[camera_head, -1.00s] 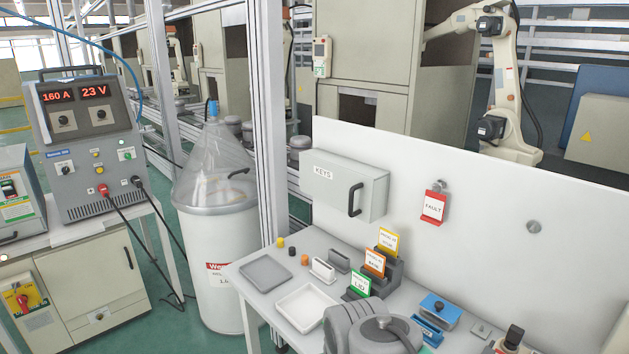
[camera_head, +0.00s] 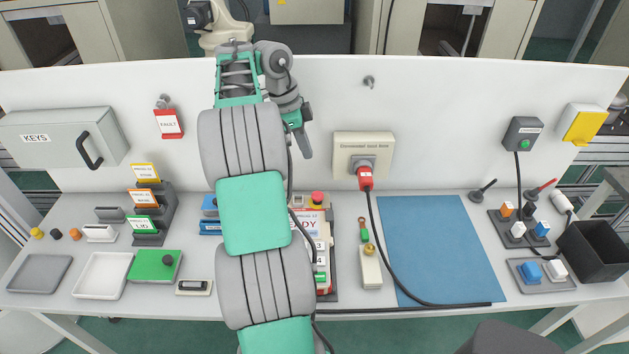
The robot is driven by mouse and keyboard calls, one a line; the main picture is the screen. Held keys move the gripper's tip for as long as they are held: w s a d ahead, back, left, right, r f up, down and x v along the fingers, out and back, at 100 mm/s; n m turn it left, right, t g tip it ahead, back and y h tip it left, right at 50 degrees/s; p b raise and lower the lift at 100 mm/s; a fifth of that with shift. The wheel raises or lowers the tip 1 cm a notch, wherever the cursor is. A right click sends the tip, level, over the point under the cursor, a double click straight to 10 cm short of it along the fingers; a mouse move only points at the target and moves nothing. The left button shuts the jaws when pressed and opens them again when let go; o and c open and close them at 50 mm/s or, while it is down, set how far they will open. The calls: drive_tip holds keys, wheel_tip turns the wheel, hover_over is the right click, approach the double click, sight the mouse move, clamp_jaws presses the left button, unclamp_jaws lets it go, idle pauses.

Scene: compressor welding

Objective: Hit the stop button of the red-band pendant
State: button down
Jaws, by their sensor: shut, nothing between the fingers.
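A grey socket box with a red plug (camera_head: 365,178) is on the panel, its black cable running down over a blue mat (camera_head: 440,245). A small key-like item (camera_head: 370,265) lies between. Card holders (camera_head: 150,215) and trays (camera_head: 102,276) stand left. The mat is mostly clear.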

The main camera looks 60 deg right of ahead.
sight(319, 195)
drive_tip(key=shift+w+a, duration=0.1)
drive_tip(key=b+x, duration=0.2)
drive_tip(key=x, duration=0.2)
drive_tip(key=b+x, duration=0.2)
drive_tip(key=x, duration=0.3)
drive_tip(key=b+x, duration=0.2)
drive_tip(key=x, duration=0.2)
drive_tip(key=shift+w+a+f, duration=0.15)
drive_tip(key=shift+w+f, duration=0.1)
drive_tip(key=shift+f, duration=0.35)
